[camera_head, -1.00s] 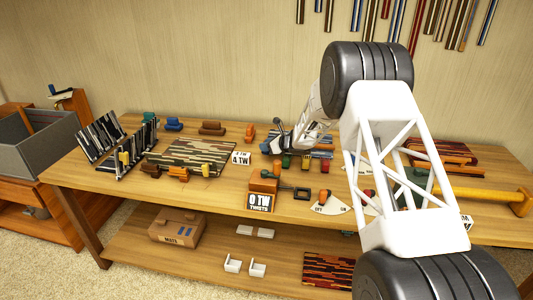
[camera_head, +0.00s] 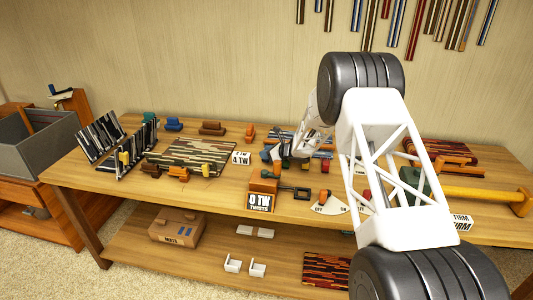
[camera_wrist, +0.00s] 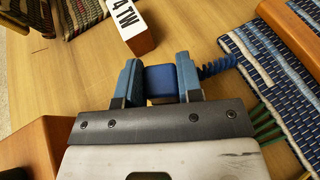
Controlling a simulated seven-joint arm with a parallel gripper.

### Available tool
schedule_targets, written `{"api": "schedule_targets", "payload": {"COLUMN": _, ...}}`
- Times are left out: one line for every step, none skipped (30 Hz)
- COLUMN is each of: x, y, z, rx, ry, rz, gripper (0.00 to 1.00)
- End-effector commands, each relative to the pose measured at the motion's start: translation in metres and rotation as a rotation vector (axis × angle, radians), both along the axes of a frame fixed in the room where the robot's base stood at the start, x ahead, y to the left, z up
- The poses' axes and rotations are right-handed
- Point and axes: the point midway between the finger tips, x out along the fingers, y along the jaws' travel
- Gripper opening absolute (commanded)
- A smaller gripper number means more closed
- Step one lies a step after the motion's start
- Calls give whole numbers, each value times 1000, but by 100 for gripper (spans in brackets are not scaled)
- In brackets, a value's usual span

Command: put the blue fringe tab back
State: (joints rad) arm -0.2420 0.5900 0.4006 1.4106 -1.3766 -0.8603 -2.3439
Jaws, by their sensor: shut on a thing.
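In the wrist view the blue tab (camera_wrist: 160,83) is a small block between the two blue fingers of my gripper (camera_wrist: 158,75). My gripper is shut on it, just above or at the wooden table top; I cannot tell which. A coiled blue cord (camera_wrist: 217,67) runs from beside the right finger toward the blue-and-white woven mat (camera_wrist: 262,75). In the head view my gripper (camera_head: 282,155) is low at the left side of the mat (camera_head: 312,139), and the tab is too small to make out clearly there.
A white-faced label block (camera_wrist: 130,22) stands just beyond the fingers; it also shows in the head view (camera_head: 241,158). Green cords (camera_wrist: 264,122) lie right of the gripper. An orange wooden block (camera_wrist: 35,150) is near at left. A camouflage-patterned mat (camera_head: 190,151) lies farther left.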

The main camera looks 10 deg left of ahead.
Motion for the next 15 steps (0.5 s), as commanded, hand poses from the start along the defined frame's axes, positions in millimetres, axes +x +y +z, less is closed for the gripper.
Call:
{"api": "schedule_targets", "payload": {"x": 0, "y": 0, "z": -1, "rx": 0, "ry": 0, "rz": 0, "gripper": 6}}
{"api": "schedule_targets", "payload": {"x": 0, "y": 0, "z": -2, "rx": 0, "ry": 0, "rz": 0, "gripper": 6}}
{"api": "schedule_targets", "payload": {"x": 0, "y": 0, "z": -3, "rx": 0, "ry": 0, "rz": 0, "gripper": 6}}
{"api": "schedule_targets", "payload": {"x": 0, "y": 0, "z": -3, "rx": 0, "ry": 0, "rz": 0, "gripper": 6}}
{"api": "schedule_targets", "payload": {"x": 0, "y": 0, "z": -4, "rx": 0, "ry": 0, "rz": 0, "gripper": 6}}
{"api": "schedule_targets", "payload": {"x": 0, "y": 0, "z": -5, "rx": 0, "ry": 1, "rz": 0, "gripper": 6}}
{"api": "schedule_targets", "payload": {"x": 0, "y": 0, "z": -6, "rx": 0, "ry": 1, "rz": 0, "gripper": 6}}
{"api": "schedule_targets", "payload": {"x": 0, "y": 0, "z": -6, "rx": 0, "ry": 1, "rz": 0, "gripper": 6}}
{"api": "schedule_targets", "payload": {"x": 0, "y": 0, "z": -8, "rx": -1, "ry": 1, "rz": 0, "gripper": 6}}
{"api": "schedule_targets", "payload": {"x": 0, "y": 0, "z": -8, "rx": -1, "ry": 1, "rz": 0, "gripper": 6}}
{"api": "schedule_targets", "payload": {"x": 0, "y": 0, "z": -9, "rx": -1, "ry": 1, "rz": 0, "gripper": 6}}
{"api": "schedule_targets", "payload": {"x": 0, "y": 0, "z": -10, "rx": 0, "ry": 2, "rz": -1, "gripper": 6}}
{"api": "schedule_targets", "payload": {"x": 0, "y": 0, "z": -11, "rx": 0, "ry": 2, "rz": -1, "gripper": 6}}
{"api": "schedule_targets", "payload": {"x": -1, "y": 0, "z": -11, "rx": -1, "ry": 2, "rz": -1, "gripper": 6}}
{"api": "schedule_targets", "payload": {"x": -1, "y": 0, "z": -11, "rx": -1, "ry": 2, "rz": -1, "gripper": 6}}
